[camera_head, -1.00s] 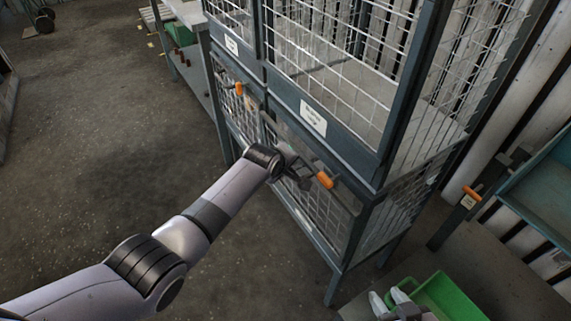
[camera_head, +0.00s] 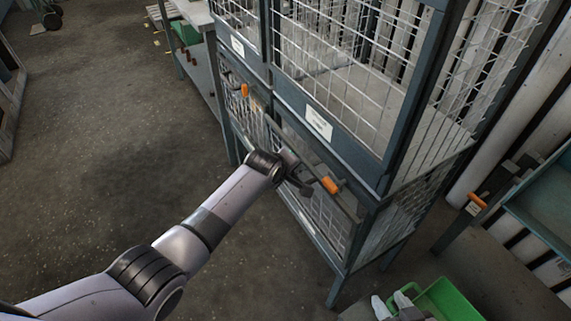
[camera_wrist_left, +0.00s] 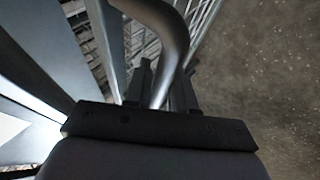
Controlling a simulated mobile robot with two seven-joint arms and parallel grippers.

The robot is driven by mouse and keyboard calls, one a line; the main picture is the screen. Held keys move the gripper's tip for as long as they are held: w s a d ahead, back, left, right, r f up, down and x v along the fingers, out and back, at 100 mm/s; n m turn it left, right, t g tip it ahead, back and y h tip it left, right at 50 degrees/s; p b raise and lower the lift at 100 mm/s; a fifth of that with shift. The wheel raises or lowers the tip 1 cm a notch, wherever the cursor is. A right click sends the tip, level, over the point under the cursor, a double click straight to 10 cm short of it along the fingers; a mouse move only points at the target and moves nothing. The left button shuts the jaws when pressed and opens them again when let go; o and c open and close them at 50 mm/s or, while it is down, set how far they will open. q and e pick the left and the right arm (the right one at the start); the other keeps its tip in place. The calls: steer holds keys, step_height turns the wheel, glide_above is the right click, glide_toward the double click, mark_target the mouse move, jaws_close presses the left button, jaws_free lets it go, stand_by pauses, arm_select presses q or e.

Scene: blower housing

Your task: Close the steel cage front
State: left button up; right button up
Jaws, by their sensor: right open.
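The steel cage (camera_head: 345,152) is a blue-grey frame with wire mesh panels. Its lower mesh front (camera_head: 318,215) has an orange grip (camera_head: 330,185) near its right end, and a dark gap shows along its top edge. My left gripper (camera_head: 300,180) is at this front, just left of the orange grip. In the left wrist view, the fingers of my left gripper (camera_wrist_left: 163,85) stand on either side of a curved grey bar (camera_wrist_left: 172,45); how firmly they touch it is unclear. My right gripper (camera_head: 393,306) is low at the bottom edge, open and away from the cage.
A green bin (camera_head: 447,300) lies beside my right gripper. A blue-green bench or tray (camera_head: 545,205) stands at the right, with another orange handle (camera_head: 477,201). A second orange piece (camera_head: 245,90) is farther along the cage. The concrete floor (camera_head: 110,150) at left is clear.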

arm_select(q)
steer(key=r, duration=0.1)
steer(key=s+r+p, duration=0.1)
steer(key=r, duration=0.1)
steer(key=s+r, duration=0.1)
steer(key=shift+s+d+r+p, duration=0.15)
steer(key=shift+s+d+p, duration=0.1)
steer(key=shift+p, duration=0.1)
steer(key=shift+s+a+r, duration=0.45)
steer(key=shift+s+a, duration=0.3)
steer(key=shift+s, duration=0.05)
steer(key=s+a+f+m+t, duration=0.1)
steer(key=s+a+f+m, duration=0.1)
steer(key=s+a, duration=0.3)
steer(key=s+a+f+m+t, duration=0.1)
steer(key=s+a+m, duration=0.4)
steer(key=s, duration=0.8)
steer(key=s+a+f+m, duration=0.3)
steer(key=s+a+f, duration=0.1)
steer(key=s+a, duration=0.3)
steer(key=s, duration=0.2)
steer(key=shift+s+m+t+y, duration=0.35)
steer(key=shift+m+t+y, duration=0.05)
